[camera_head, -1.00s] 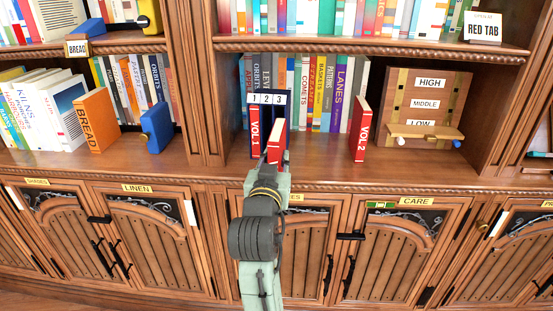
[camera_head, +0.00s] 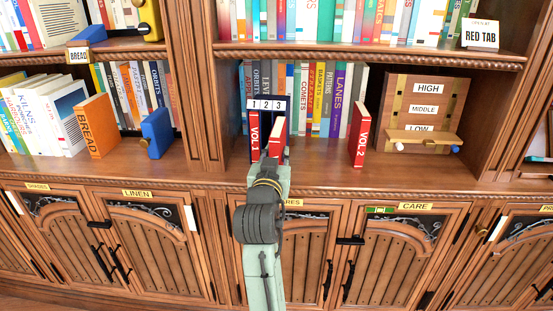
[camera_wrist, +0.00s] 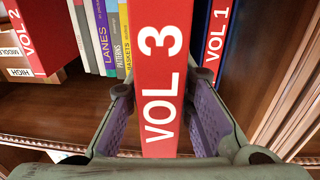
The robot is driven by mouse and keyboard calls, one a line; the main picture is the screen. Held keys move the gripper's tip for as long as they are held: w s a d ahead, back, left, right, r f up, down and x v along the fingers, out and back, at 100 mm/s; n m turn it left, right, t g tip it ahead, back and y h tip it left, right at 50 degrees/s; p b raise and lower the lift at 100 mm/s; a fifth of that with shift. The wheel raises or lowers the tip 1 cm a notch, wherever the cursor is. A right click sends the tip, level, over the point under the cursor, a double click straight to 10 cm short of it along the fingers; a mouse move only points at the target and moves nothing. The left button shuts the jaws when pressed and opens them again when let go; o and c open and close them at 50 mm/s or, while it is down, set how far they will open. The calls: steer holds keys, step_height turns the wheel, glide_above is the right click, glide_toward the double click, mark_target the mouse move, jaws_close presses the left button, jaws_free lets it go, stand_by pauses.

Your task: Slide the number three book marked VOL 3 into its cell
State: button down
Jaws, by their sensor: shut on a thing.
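The red VOL 3 book (camera_wrist: 160,75) stands upright between my gripper's fingers in the wrist view; its spine faces me. My gripper (camera_wrist: 163,90) is shut on this book. In the head view the held book (camera_head: 278,132) is at the front of the dark holder marked 1 2 3 (camera_head: 268,104), on the side of number 3. How far it is inside the cell cannot be told, as my gripper and the book hide the opening. The red VOL 1 book (camera_head: 254,131) stands in the holder under number 1, left of the held book.
The red VOL 2 book (camera_head: 359,134) stands apart on the shelf to the right. A wooden board marked HIGH, MIDDLE, LOW (camera_head: 425,108) is further right. A row of books (camera_head: 322,95) stands behind. The shelf board (camera_head: 325,160) is clear between holder and VOL 2.

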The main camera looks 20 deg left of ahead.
steer(key=shift+w+a, duration=0.1)
steer(key=shift+w, duration=0.3)
steer(key=shift+w+a+p, duration=0.3)
steer(key=shift+w+p, duration=0.05)
steer(key=shift+w, duration=0.6)
stand_by(1.8)
steer(key=shift+s+d, duration=0.1)
steer(key=shift+s, duration=0.3)
steer(key=shift+d+n+y+p, duration=0.2)
steer(key=shift+n+y+p, duration=0.35)
steer(key=shift+y, duration=0.25)
stand_by(1.3)
steer(key=shift+w+a, duration=0.1)
steer(key=shift+w, duration=0.3)
steer(key=shift+s+r+p, duration=0.1)
steer(key=shift+s+p, duration=0.25)
steer(key=shift+p, duration=0.05)
stand_by(1.6)
